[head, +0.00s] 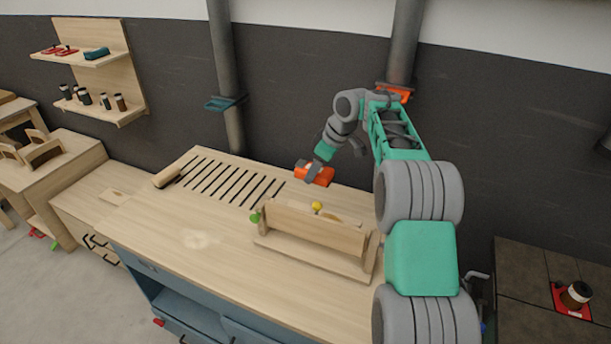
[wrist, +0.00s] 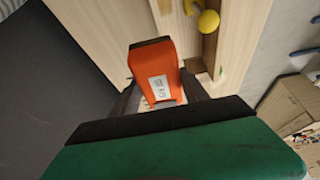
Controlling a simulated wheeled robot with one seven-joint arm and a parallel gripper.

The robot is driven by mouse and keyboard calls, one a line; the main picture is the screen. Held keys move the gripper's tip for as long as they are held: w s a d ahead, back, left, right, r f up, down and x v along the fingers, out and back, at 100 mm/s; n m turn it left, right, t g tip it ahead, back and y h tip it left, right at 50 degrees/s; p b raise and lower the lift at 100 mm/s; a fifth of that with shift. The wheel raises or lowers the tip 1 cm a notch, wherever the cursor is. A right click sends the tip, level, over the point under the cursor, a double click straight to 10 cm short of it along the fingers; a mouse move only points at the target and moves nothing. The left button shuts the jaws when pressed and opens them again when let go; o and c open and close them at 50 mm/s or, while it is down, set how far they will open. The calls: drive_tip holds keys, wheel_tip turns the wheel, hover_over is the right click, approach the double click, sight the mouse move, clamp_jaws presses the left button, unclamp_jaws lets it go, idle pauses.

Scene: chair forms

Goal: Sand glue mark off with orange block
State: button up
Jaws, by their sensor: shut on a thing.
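The orange block (head: 322,177) is held in my gripper (head: 311,169), above the back of the workbench (head: 160,226) and behind the wooden form. In the wrist view the block (wrist: 153,68) has a dark top edge and a pale label, and it sits between the dark fingers of my gripper (wrist: 158,97). The wooden form (head: 315,231) stands on the bench with a yellow knob (head: 317,206) and a green knob (head: 254,217). A pale patch (head: 199,239) marks the bench top left of the form; I cannot tell if it is the glue mark.
Slots (head: 228,182) cross the back of the bench, with a wooden roller-like piece (head: 167,177) at their left end. Pipes run up the dark wall behind. A side table (head: 48,160) stands left and a dark cabinet (head: 540,290) right. The bench's front left is clear.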

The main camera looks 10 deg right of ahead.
drive_tip(key=r+m, duration=0.1)
hover_over(332, 214)
drive_tip(key=w+d, duration=0.2)
drive_tip(key=shift+n, duration=0.7)
drive_tip(key=s+f+b, duration=0.1)
drive_tip(key=f+b, duration=0.1)
drive_tip(key=f, duration=0.1)
drive_tip(key=s+f+b, duration=0.1)
drive_tip(key=f+b, duration=0.1)
drive_tip(key=f, duration=0.2)
drive_tip(key=s+a+f+b, duration=0.1)
drive_tip(key=f+b, duration=0.2)
drive_tip(key=shift+f, duration=0.25)
drive_tip(key=shift+f+b, duration=0.5)
drive_tip(key=shift+f, duration=0.1)
